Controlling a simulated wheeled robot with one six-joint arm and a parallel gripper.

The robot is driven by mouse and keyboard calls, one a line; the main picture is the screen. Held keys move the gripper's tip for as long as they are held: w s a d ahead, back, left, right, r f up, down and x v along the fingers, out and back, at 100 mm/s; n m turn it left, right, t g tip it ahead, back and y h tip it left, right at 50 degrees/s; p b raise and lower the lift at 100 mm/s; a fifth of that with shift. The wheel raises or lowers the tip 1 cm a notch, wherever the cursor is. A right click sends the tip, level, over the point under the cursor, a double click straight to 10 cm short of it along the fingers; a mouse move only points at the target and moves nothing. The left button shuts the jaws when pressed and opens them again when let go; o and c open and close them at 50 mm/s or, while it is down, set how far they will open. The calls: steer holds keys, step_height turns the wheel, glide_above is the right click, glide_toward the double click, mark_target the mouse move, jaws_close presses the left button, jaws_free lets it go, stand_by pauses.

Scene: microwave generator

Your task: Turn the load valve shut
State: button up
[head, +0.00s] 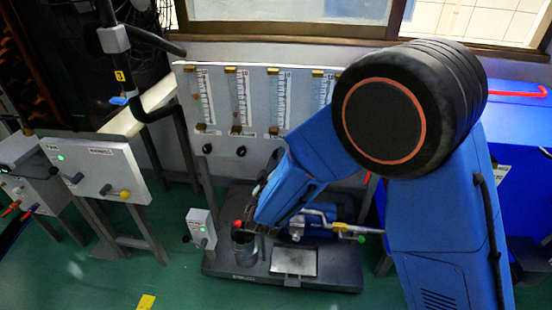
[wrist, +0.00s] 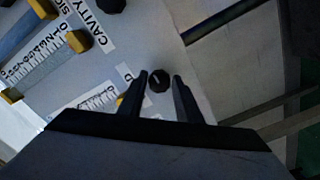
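The flowmeter panel (head: 222,152) stands upright behind the bench, with several clear scaled tubes and black valve knobs below them. In the wrist view, a round black knob (wrist: 158,81) with a white pointer line sits on the panel between the tips of my gripper (wrist: 160,77). The fingers are open, with a gap on each side of the knob; I cannot tell how deep they reach. A label beside it shows only a "D", the rest hidden by the left finger. Another black knob (wrist: 111,5) is near the "CAVITY" label. In the head view my arm hides this part of the panel.
A small grey switch box (head: 201,229) and a control box (head: 95,168) stand to the left.

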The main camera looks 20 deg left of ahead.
steer(key=shift+o, duration=0.9)
steer(key=v, duration=1.7)
steer(key=shift+s, duration=0.15)
steer(key=shift+d+r, duration=0.1)
steer(key=shift+d, duration=0.1)
